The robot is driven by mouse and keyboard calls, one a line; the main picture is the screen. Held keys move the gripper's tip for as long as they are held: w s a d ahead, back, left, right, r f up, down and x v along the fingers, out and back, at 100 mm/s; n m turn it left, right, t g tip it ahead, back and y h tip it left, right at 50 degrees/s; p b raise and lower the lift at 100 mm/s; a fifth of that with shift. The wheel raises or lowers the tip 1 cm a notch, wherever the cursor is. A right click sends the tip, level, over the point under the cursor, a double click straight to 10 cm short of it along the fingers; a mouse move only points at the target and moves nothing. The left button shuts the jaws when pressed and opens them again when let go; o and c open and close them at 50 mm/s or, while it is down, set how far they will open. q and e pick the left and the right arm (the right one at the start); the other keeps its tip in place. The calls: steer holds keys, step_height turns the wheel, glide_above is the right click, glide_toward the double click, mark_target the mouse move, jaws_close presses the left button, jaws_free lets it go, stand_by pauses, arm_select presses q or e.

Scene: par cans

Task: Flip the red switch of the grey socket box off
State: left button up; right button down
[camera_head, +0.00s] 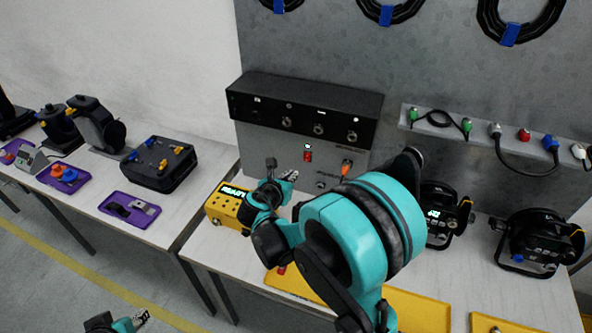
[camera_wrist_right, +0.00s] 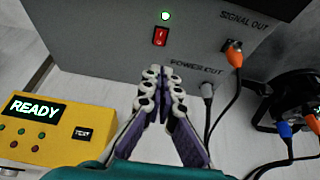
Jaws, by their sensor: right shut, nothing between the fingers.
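The grey socket box (camera_head: 262,142) stands at the back of the right table against the grey wall panel. Its grey front also fills the top of the right wrist view (camera_wrist_right: 110,35). The red switch (camera_head: 308,157) is on this front below a lit lamp; in the wrist view the red switch (camera_wrist_right: 160,37) carries white marks below a green light (camera_wrist_right: 165,16). My right gripper (camera_head: 287,176) is shut and empty, in front of and below the switch, apparently apart from it. Its fingertips (camera_wrist_right: 163,77) point at the box. My left gripper (camera_head: 141,318) shows only partly at the bottom edge.
A yellow tester box (camera_wrist_right: 55,128) reading READY stands left of my right gripper. An orange-plugged cable (camera_wrist_right: 234,55) and a grey plug (camera_wrist_right: 207,90) are in the box, right of the switch. Black par cans (camera_head: 540,240) stand farther right.

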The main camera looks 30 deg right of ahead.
steer(key=shift+s+a, duration=0.1)
stand_by(0.3)
steer(key=b, duration=0.2)
steer(key=f+b, duration=0.1)
steer(key=b, duration=0.1)
steer(key=shift+s+a+f, duration=0.1)
steer(key=shift+a+f, duration=0.05)
steer(key=shift+a, duration=0.2)
